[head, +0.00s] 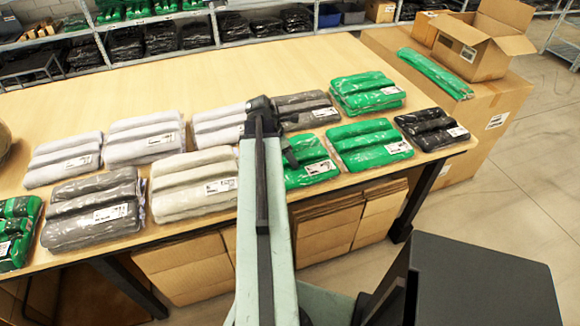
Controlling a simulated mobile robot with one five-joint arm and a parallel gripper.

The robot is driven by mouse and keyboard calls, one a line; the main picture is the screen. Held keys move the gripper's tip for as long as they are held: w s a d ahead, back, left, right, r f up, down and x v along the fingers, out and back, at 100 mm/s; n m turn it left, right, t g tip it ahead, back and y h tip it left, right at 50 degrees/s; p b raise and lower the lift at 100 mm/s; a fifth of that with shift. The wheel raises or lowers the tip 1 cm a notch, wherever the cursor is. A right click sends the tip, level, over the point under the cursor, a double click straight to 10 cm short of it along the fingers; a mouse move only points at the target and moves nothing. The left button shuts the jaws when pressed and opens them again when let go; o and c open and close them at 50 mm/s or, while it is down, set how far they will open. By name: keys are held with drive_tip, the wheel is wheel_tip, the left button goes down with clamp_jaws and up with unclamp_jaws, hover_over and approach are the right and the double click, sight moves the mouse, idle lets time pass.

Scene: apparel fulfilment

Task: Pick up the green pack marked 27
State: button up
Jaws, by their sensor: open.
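Several green packs in clear wrap show in the head view, and their label numbers are too small to read, so I cannot tell which is marked 27. One green pack (312,163) lies in the front row just right of my arm, its left side partly hidden by it. Another green pack (368,143) lies to its right, and a third green pack (367,92) lies in the back row. More green shows at the table's left end (17,228). My gripper (275,132) is open and above the table, beside the nearest green pack, with no pack seen between its jaws.
White packs (146,140), grey packs (92,212) and a black pack (431,128) share the wooden table (205,82). Shelves line the back. The table's rear is clear.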

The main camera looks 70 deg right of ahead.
clamp_jaws()
drive_tip(key=shift+r, duration=0.2)
wheel_tip(320, 180, up, 10)
drive_tip(key=p, duration=1)
drive_tip(key=shift+f, duration=0.15)
